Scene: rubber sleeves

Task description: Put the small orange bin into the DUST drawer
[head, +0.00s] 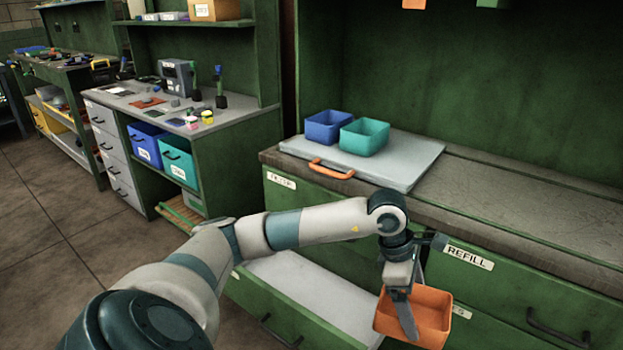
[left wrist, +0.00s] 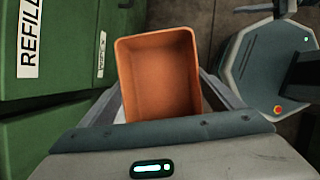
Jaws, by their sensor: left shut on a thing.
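The small orange bin (head: 432,335) is held by my left gripper (head: 410,298), which is shut on it. The bin hangs in front of the green cabinet, right of the open drawer. In the left wrist view the orange bin (left wrist: 160,75) is between the fingers and looks empty. A green drawer (head: 300,280) with a pale grey inside stands open at the lower left of the cabinet and looks empty where visible. My arm hides part of the cabinet above it. A label (head: 281,180) at the cabinet's upper left is too small to read surely. My right gripper is out of view.
A REFILL label (head: 468,257) marks a closed drawer front at the right. On the cabinet top, a blue bin (head: 328,126) and a teal bin (head: 364,137) stand on a grey board (head: 420,160) with an orange handle. A cluttered workbench (head: 150,100) stands behind left.

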